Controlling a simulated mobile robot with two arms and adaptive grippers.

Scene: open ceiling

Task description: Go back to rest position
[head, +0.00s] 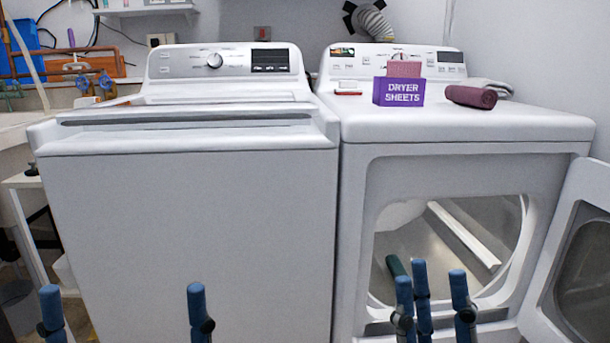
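My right gripper (431,278) shows at the bottom right, in front of the open dryer (455,166). Its blue fingers point up and stand apart with nothing seen between them. My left gripper (124,295) shows at the bottom left, in front of the washer (190,230). Its two blue fingertips are wide apart and empty. The arms and the lower parts of both grippers are out of view.
The dryer door (575,265) stands open at the right edge. A dark green item (396,266) shows in the dryer opening, partly hidden by my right fingers. On top are a purple dryer sheets box (398,92) and a rolled maroon cloth (470,97).

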